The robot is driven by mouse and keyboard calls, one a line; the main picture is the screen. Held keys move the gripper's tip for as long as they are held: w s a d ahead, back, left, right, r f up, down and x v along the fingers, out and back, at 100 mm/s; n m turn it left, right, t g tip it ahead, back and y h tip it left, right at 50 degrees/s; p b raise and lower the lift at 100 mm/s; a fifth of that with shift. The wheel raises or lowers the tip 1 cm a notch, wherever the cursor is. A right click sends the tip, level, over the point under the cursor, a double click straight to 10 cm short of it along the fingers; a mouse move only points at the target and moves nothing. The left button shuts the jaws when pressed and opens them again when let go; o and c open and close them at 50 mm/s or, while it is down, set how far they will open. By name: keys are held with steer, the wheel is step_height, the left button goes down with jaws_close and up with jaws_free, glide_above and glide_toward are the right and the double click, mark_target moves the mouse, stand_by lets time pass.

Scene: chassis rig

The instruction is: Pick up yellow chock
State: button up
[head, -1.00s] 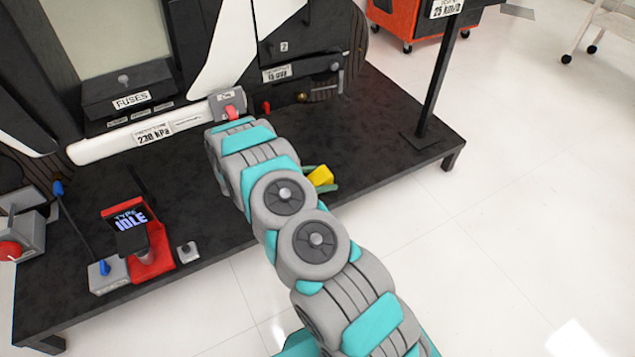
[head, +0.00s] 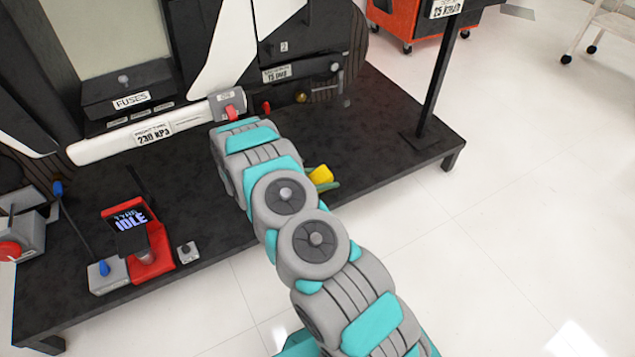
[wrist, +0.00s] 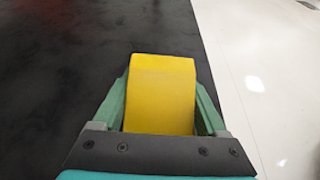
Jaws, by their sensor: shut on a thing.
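The yellow chock (wrist: 160,95) is a yellow block seen in the middle of the wrist view, between the two green fingers of my gripper (wrist: 160,105). The fingers are shut on its left and right sides. In the head view the chock (head: 321,176) shows as a small yellow piece beside my arm, near the front edge of the black platform. My gripper is mostly hidden behind my arm there, with a bit of green finger visible. I cannot tell whether the chock touches the platform.
The black platform (head: 385,160) has bare room to the right, with a dark post (head: 437,80) standing there. A red device with a screen (head: 138,240) and a small switch box (head: 187,252) sit at the left. A white tube (head: 110,142) runs along the back.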

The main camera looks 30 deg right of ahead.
jaws_close()
steer(key=shift+r, duration=0.1)
